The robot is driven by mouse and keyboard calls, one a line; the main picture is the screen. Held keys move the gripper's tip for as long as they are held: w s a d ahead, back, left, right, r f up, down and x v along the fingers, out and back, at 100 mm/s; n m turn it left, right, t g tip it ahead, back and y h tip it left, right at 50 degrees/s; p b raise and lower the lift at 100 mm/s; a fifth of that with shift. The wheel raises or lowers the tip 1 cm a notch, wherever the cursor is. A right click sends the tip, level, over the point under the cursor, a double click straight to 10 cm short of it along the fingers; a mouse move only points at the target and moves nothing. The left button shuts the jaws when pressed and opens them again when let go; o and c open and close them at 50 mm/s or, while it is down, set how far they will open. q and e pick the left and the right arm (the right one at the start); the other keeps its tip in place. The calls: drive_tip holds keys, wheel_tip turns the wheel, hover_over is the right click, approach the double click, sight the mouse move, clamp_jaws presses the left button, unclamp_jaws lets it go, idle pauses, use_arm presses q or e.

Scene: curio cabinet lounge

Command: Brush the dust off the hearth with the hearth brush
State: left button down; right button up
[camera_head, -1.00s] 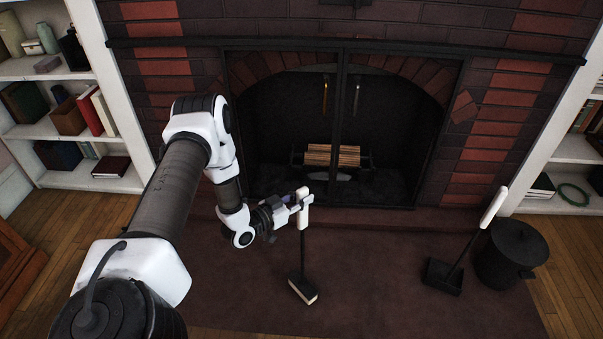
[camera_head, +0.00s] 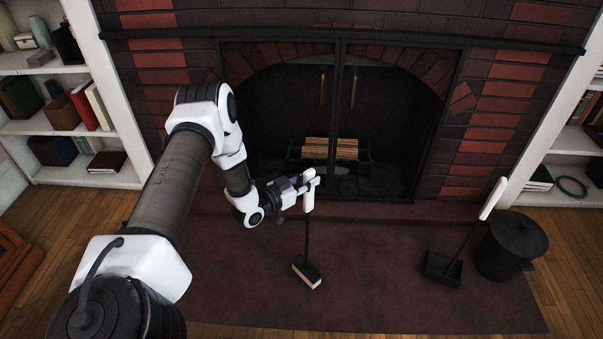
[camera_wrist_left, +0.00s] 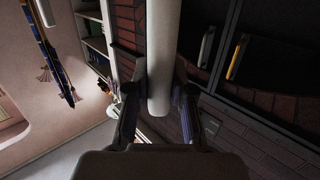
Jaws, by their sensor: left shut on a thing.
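The hearth brush has a white handle (camera_head: 309,194), a thin dark shaft and a dark head with pale bristles (camera_head: 307,275). My left gripper (camera_head: 308,183) is shut on the white handle near its top. The brush hangs nearly upright, with its head low over the dark hearth (camera_head: 210,275); I cannot tell whether the bristles touch it. In the left wrist view the white handle (camera_wrist_left: 163,60) runs between the two fingers. No dust can be made out on the hearth. My right gripper is not in view.
A long-handled dustpan (camera_head: 443,268) stands at the right beside a lidded black bucket (camera_head: 510,246). The brick fireplace with its black-framed doors (camera_head: 337,120) rises behind the hearth. White bookshelves (camera_head: 75,130) flank it. The hearth's middle is clear.

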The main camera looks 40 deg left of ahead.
use_arm(q)
drive_tip(key=shift+w+d+b, duration=2.5)
drive_tip(key=shift+w+d, duration=1.95)
drive_tip(key=shift+d, duration=1.45)
drive_tip(key=shift+w+d+b, duration=2.5)
drive_tip(key=shift+w+d, duration=1.9)
drive_tip(key=shift+d, duration=1.5)
drive_tip(key=shift+s+a+p, duration=2.95)
drive_tip(key=shift+s+a, duration=1.75)
drive_tip(key=shift+a, duration=1.55)
drive_tip(key=shift+s+a+p, duration=2.9)
drive_tip(key=shift+s+a, duration=1.8)
drive_tip(key=shift+a, duration=1.55)
wheel_tip(320, 180, up, 8)
drive_tip(key=p, duration=0.7)
drive_tip(key=shift+r, duration=0.1)
